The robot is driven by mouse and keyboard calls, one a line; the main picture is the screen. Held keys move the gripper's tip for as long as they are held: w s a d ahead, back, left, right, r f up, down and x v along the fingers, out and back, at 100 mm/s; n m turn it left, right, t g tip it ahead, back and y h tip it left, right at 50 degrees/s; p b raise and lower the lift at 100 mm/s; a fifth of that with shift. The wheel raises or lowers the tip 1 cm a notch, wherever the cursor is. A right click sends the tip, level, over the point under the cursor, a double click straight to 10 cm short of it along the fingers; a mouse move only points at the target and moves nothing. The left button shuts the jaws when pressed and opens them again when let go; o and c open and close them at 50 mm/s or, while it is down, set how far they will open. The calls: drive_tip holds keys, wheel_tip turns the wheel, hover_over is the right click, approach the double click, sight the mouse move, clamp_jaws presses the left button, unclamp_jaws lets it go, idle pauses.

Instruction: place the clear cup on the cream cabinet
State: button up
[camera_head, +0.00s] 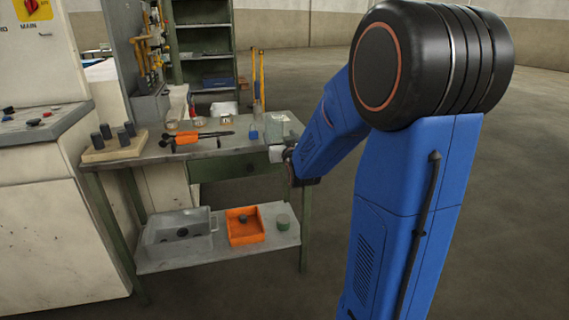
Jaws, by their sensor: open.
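The cream cabinet (40,225) stands at the left, with a grey sloped desk top and a panel with a red switch. Small see-through containers stand on the workbench (225,152). One (171,123) is at the back left of the bench top, and a larger pale box-like one (277,129) is at the right end. I cannot tell which is the clear cup. My gripper (275,154) is at the bench's right front edge, just below the larger container. It is open. Its fingers are small and partly hidden by my wrist, and I see nothing held.
A wooden block with black pegs (115,147) and an orange-and-black tool (190,138) lie on the bench. The lower shelf holds a grey bin (178,232), an orange tray (243,239) and a green tin (283,222). Open floor lies to the right, behind my blue arm.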

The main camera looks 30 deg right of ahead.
drive_tip(key=s+a+f+g+y, duration=0.1)
drive_tip(key=s+a+g, duration=0.2)
drive_tip(key=s, duration=0.6)
drive_tip(key=s+a+f+n+g+y, duration=0.1)
drive_tip(key=s+a+f+g+y, duration=0.1)
drive_tip(key=s+a, duration=0.5)
drive_tip(key=s+a+f+n+g+y, duration=0.1)
drive_tip(key=s+a+g, duration=0.3)
drive_tip(key=s, duration=0.6)
drive_tip(key=shift+s+a+f, duration=0.35)
drive_tip(key=shift+a+f, duration=0.25)
drive_tip(key=shift+a, duration=0.5)
drive_tip(key=shift+o, duration=0.5)
drive_tip(key=s+a+f+g, duration=0.1)
drive_tip(key=s, duration=0.6)
drive_tip(key=s+a+f+n+g+y, duration=0.1)
drive_tip(key=s+g, duration=0.1)
drive_tip(key=s, duration=0.5)
drive_tip(key=shift+s+a+f+g, duration=0.2)
drive_tip(key=shift+a+f+g, duration=0.1)
drive_tip(key=shift+a+f, duration=0.1)
drive_tip(key=m+t+h, duration=0.3)
drive_tip(key=t+h, duration=0.2)
drive_tip(key=t, duration=0.8)
approach(277, 132)
drive_tip(key=x, duration=0.8)
drive_tip(key=shift+w+r, duration=0.1)
drive_tip(key=shift+x, duration=2.75)
drive_tip(key=shift+a, duration=0.1)
drive_tip(key=c, duration=1.2)
